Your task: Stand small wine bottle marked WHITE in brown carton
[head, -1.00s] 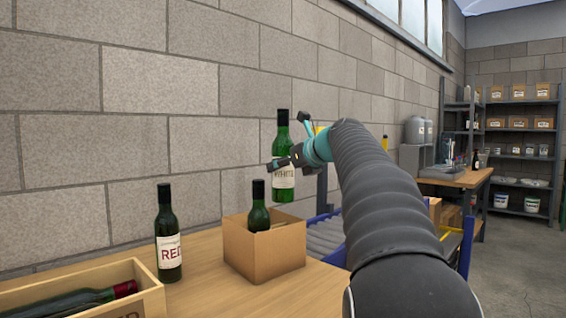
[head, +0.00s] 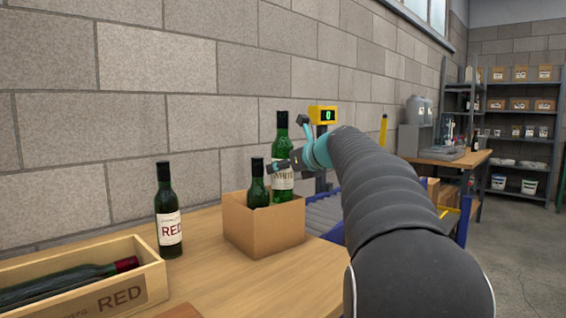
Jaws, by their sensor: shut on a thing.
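The green wine bottle marked WHITE (head: 283,183) is upright in my gripper (head: 288,146), which is shut on its upper part. Its lower end is at the brown carton's opening, at the back right. Its base is hidden, so I cannot tell how deep it is or whether it touches the bottom. The open brown carton (head: 262,231) stands on the wooden table. A shorter dark green bottle (head: 257,185) stands in the carton, just left of the WHITE bottle.
A bottle marked RED (head: 168,225) stands on the table (head: 205,275) left of the carton. A wooden crate marked RED (head: 118,298) with lying bottles is at the front left. A roller conveyor (head: 325,214) and yellow display (head: 322,115) are behind the carton.

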